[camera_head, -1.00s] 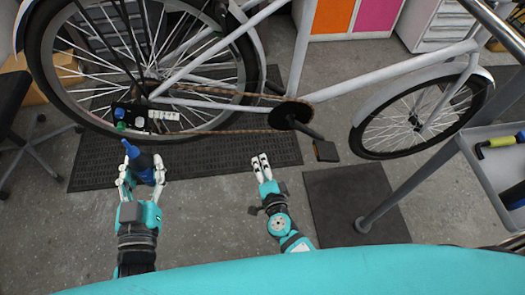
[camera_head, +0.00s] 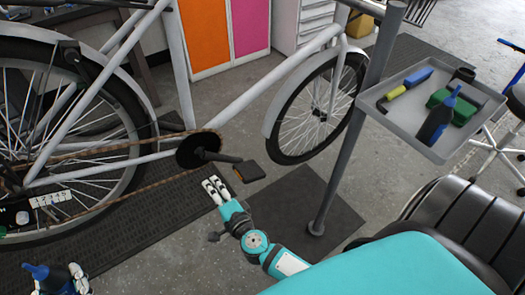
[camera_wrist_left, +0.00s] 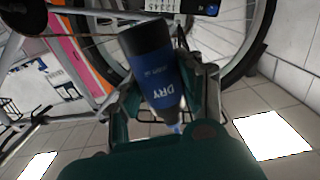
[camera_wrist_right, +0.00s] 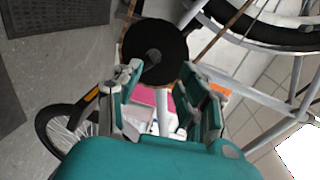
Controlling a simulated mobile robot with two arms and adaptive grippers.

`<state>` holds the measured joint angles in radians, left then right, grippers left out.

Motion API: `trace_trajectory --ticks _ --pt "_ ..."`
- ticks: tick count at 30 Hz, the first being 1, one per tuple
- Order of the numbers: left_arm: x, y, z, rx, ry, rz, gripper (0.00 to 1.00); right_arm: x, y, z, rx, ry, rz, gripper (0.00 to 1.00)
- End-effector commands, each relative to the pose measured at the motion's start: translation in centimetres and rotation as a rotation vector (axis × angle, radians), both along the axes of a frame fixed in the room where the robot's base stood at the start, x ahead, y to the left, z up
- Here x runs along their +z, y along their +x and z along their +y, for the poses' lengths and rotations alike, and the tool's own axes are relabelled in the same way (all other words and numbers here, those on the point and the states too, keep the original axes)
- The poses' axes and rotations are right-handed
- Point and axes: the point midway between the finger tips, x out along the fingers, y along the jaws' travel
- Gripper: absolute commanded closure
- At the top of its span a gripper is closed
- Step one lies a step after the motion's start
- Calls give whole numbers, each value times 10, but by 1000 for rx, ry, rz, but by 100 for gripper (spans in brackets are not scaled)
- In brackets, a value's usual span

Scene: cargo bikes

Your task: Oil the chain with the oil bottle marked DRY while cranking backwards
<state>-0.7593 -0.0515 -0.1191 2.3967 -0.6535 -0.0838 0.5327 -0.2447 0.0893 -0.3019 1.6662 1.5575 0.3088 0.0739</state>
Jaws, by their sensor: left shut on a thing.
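My left gripper (camera_head: 62,284) is shut on a blue bottle (camera_head: 45,276) with a dark base. The bottle reads DRY in the left wrist view (camera_wrist_left: 160,75). It is low at the left of the head view, apart from the chain (camera_head: 112,203). The chain runs from the rear hub to the black chainring (camera_head: 198,149). The crank arm (camera_head: 222,157) points right to a pedal (camera_head: 249,171). My right gripper (camera_head: 214,188) is open and empty, below and left of the pedal. In the right wrist view the chainring (camera_wrist_right: 155,53) shows beyond its fingers.
A grey tray (camera_head: 400,140) on a post (camera_head: 342,150) at the right holds another dark bottle (camera_head: 436,122) and several items. A numbered strip (camera_head: 52,199) is by the rear hub. Dark mats (camera_head: 305,205) lie on the floor. A black seat (camera_head: 450,215) is at the lower right.

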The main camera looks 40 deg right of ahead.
Motion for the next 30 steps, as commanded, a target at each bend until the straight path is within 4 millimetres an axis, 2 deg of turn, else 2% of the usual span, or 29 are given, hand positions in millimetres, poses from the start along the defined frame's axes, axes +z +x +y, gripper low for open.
trace_trajectory --ticks 1,18,24,30 --pt "-20 0 0 0 0 -1 95 -20 0 -12 0 -5 0 60" --pt "-127 0 0 0 0 -1 95 -119 0 -131 0 -5 1 60" --pt "-153 0 0 0 0 -1 95 -138 0 -157 0 -3 0 60" --pt "-163 0 0 0 0 -1 95 -143 0 -169 0 -1 0 60"
